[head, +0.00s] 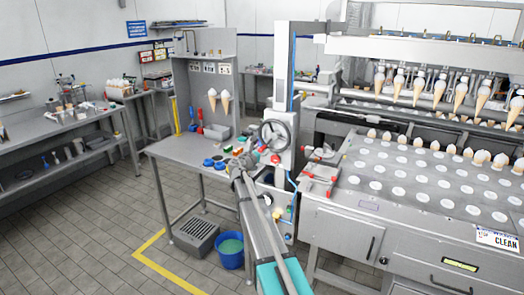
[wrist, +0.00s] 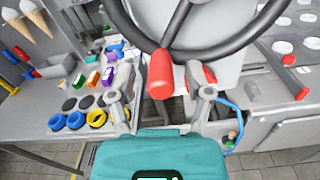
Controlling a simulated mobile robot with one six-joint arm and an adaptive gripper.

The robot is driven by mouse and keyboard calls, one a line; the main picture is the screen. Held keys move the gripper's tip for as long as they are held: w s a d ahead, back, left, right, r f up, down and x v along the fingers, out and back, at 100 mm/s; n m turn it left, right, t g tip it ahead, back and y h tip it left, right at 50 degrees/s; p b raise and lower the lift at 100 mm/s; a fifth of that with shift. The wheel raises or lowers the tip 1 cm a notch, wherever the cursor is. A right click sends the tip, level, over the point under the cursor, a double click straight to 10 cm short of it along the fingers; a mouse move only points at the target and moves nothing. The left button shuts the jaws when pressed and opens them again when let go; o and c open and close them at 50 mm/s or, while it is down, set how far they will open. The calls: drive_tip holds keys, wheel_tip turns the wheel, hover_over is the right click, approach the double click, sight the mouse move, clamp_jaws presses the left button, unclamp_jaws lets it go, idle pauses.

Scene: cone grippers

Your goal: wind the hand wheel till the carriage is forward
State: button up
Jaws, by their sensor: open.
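The dark hand wheel (head: 262,133) stands on the side of a white upright post, and its rim and spokes fill the top of the wrist view (wrist: 213,53). Its red handle (wrist: 161,77) points toward my wrist camera. My gripper (wrist: 160,72) is open, with one finger on each side of the red handle; I cannot tell whether either touches it. In the head view my gripper (head: 238,165) is just below and left of the wheel. The carriage appears to be the overhead bar with a row of cone grippers (head: 440,78), several holding cones, above the back of the machine.
A grey bench (head: 180,152) on the left carries blue and yellow rings, dark discs and small coloured blocks. A blue bucket (head: 230,254) and a grey crate (head: 194,238) stand below it. The machine's perforated bed (head: 375,205) is at the right, with red-handled clamps (wrist: 290,82) near the wheel.

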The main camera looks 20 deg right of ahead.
drive_tip(key=shift+c, duration=0.2)
clamp_jaws()
drive_tip(key=shift+d, duration=0.2)
drive_tip(key=shift+w+a+r+m, duration=0.1)
drive_tip(key=shift+w+r+m, duration=0.15)
drive_tip(key=shift+m, duration=0.15)
idle(0.4)
